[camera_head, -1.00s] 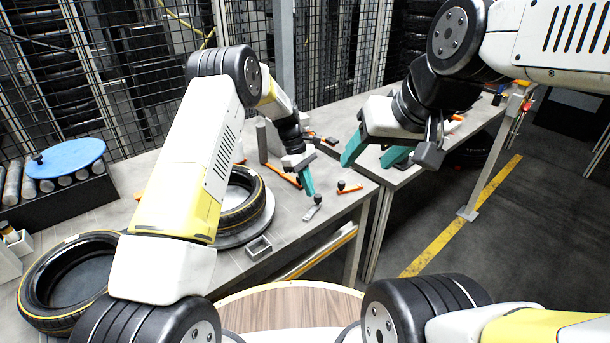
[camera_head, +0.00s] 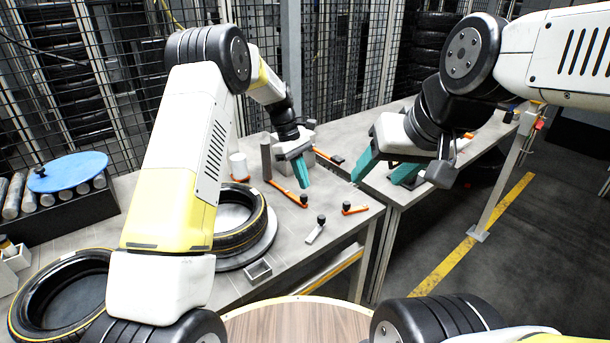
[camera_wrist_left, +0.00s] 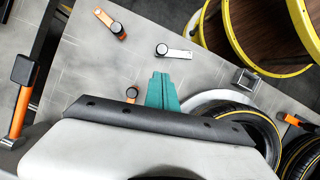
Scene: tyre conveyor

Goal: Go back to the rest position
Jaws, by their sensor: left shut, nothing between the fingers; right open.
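My left gripper (camera_head: 301,172) has teal fingers and hangs above the left table, near the orange-handled tools. Its fingers are together with nothing between them, and they also show in the left wrist view (camera_wrist_left: 162,90). My right gripper (camera_head: 385,170) has its teal fingers spread apart and empty, above the right table's near end. Two tyres with yellow stripes are on the left table: one (camera_head: 240,230) on a round grey plate, partly hidden by my left arm, and one (camera_head: 40,300) at the near left.
A silver tool (camera_head: 315,232), an orange tool (camera_head: 355,209) and a small metal tray (camera_head: 258,271) lie on the table. A blue disc (camera_head: 68,172) sits at the left. A round wooden top (camera_head: 295,322) is at the front. Wire fencing stands behind. The floor at right is open.

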